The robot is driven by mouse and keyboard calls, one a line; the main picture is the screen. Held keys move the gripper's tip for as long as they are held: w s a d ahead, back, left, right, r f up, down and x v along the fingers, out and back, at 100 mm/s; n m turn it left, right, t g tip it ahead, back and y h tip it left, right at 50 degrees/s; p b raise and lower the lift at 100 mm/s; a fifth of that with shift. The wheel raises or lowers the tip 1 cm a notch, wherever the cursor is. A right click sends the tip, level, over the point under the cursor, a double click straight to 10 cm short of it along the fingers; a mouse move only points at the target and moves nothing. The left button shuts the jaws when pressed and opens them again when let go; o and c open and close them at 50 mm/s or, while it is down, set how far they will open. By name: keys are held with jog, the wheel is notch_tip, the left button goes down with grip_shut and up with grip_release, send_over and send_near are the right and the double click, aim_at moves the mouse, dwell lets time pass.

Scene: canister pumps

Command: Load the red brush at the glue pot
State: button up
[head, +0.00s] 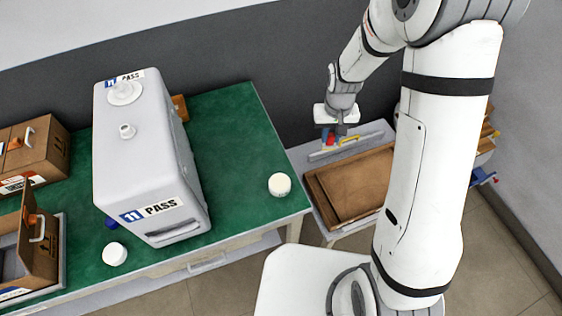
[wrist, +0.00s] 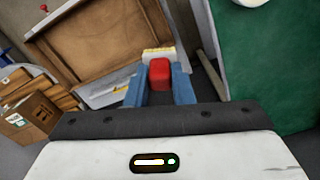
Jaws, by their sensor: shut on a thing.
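My gripper (head: 331,139) hangs at the upper middle of the head view, over the area beside the green table. Its blue fingers (wrist: 160,82) are shut on a red block-like part, which I take to be the red brush (wrist: 159,72). A pale, yellowish-white piece shows just beyond the red part in the wrist view; I cannot tell if it belongs to the brush. No glue pot can be named for sure. A white round tub (head: 280,184) stands at the green table's right edge and another white tub (head: 115,254) at its front left.
A large white canister (head: 150,155) marked 11 PASS stands on the green table (head: 235,130). A brown wooden tray (head: 315,190) lies below and right of my gripper. Cardboard boxes (head: 38,150) stand at the left. The green table's right part is mostly clear.

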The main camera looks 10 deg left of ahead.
jog(key=s+a+n+b, duration=0.4)
jog(key=s+a, duration=0.7)
jog(key=a, duration=0.2)
jog(key=shift+w+d+f+b, duration=0.1)
jog(key=shift+f+b, duration=1.1)
jog(key=shift+f, duration=0.15)
jog(key=shift+w+d+f+b, duration=0.1)
jog(key=shift+f+b, duration=1.05)
jog(key=shift+f, duration=0.2)
jog(key=shift+f+b, duration=0.45)
jog(key=shift+f, duration=0.1)
notch_tip(320, 180, up, 7)
jog(key=p, duration=0.5)
dwell(0.4)
